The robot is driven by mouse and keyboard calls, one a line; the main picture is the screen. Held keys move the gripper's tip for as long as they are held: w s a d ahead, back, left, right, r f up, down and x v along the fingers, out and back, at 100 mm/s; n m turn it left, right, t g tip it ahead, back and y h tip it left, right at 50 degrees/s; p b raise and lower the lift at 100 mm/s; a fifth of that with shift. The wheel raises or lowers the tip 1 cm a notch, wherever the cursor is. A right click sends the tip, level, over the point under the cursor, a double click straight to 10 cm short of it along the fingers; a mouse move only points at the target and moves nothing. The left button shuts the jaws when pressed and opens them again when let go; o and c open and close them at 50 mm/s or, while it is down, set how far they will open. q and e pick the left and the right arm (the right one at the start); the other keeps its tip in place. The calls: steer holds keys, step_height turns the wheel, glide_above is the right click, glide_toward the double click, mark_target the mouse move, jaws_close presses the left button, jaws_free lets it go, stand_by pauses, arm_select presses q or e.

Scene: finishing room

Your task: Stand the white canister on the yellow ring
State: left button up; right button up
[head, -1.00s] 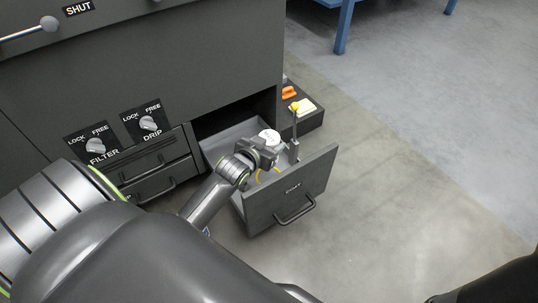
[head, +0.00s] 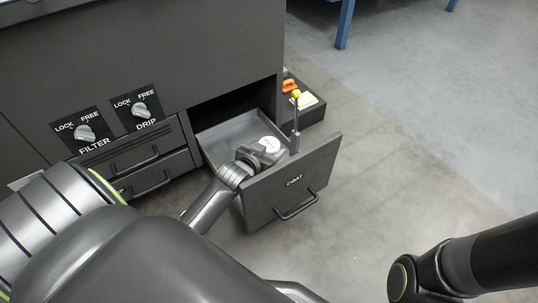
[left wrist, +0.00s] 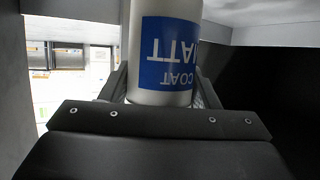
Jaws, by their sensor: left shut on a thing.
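The white canister (head: 269,145) is in the open drawer marked COAT (head: 292,183); its round white top shows beyond my left gripper. In the left wrist view the canister (left wrist: 165,22) has a blue label reading COAT and MATT. My left gripper (head: 262,157) is shut on the canister, its fingers on either side of it. The yellow ring is not visible now; my gripper and the drawer front cover that part of the drawer. I cannot tell whether the canister's base touches anything. My right gripper is out of view.
An upright post with a yellow top (head: 296,112) stands at the drawer's right side. Beyond it, a low dark box carries an orange thing (head: 289,86). FILTER and DRIP knobs (head: 140,110) are on the cabinet front. The floor at right is clear.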

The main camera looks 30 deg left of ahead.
arm_select(q)
steer(key=shift+f, duration=0.35)
steer(key=shift+r, duration=0.1)
steer(key=shift+f, duration=0.5)
steer(key=shift+f, duration=0.1)
steer(key=o, duration=1.4)
steer(key=shift+o, duration=0.2)
